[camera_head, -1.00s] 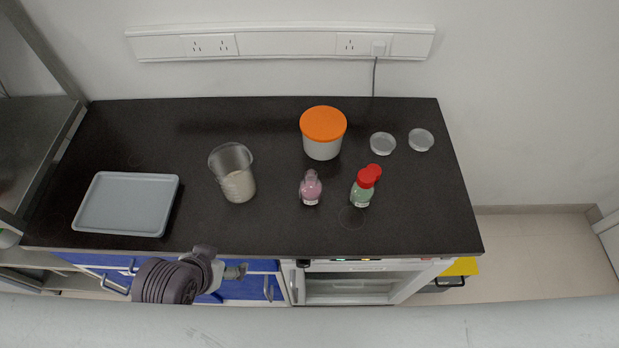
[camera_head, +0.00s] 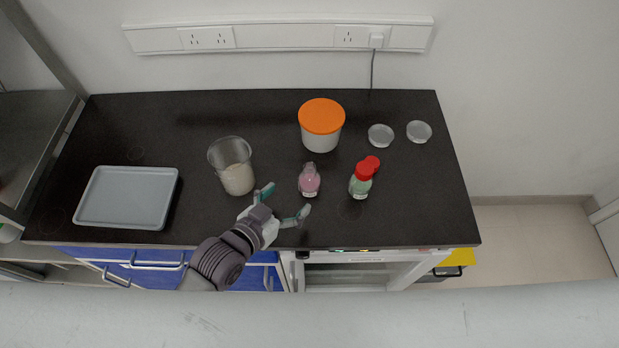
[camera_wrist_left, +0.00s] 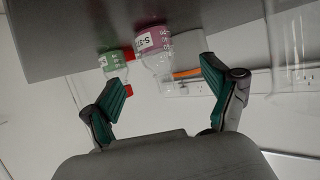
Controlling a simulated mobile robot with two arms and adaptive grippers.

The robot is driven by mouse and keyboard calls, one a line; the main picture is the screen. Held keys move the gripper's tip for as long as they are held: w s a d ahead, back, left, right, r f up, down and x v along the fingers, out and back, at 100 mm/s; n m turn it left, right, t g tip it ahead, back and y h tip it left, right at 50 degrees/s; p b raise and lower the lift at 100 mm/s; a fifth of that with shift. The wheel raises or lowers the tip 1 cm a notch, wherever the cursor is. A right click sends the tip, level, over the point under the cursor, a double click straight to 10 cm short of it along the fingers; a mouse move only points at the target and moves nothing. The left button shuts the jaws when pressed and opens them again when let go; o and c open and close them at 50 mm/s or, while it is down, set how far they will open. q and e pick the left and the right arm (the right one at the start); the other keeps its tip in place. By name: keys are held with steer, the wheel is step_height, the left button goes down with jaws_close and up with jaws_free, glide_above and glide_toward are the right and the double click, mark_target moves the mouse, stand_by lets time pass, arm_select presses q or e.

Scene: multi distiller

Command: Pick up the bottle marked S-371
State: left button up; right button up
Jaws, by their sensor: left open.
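A small bottle with pink contents (camera_head: 309,183) stands upright on the dark bench. In the left wrist view, which shows the scene upside down, this pink bottle (camera_wrist_left: 157,42) carries a white label reading "S-37" and perhaps one more character. A bottle with green contents and a red cap (camera_head: 361,182) stands to its right; it also shows in the left wrist view (camera_wrist_left: 113,62). My left gripper (camera_head: 286,202) is open and empty over the bench's front, left of and nearer than the pink bottle, and apart from it. Its open fingers (camera_wrist_left: 163,76) face the bottles. My right gripper is out of sight.
A glass beaker with pale contents (camera_head: 237,178) stands close to the left gripper, behind and left. An orange-lidded tub (camera_head: 321,135) is behind the pink bottle. Two small clear dishes (camera_head: 381,136) lie at back right. A grey tray (camera_head: 127,199) lies at left.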

mark_target(303, 186)
arm_select(q)
steer(key=x, duration=0.4)
steer(key=shift+w+d+p, duration=0.3)
steer(key=shift+w+p, duration=0.05)
steer(key=shift+p, duration=0.05)
steer(key=p+x, duration=0.1)
steer(key=x, duration=0.2)
steer(key=shift+w+d, duration=0.2)
steer(key=shift+d, duration=0.15)
steer(key=shift+w+d+f, duration=0.2)
steer(key=shift+w+f, duration=0.1)
steer(key=shift+a, duration=0.1)
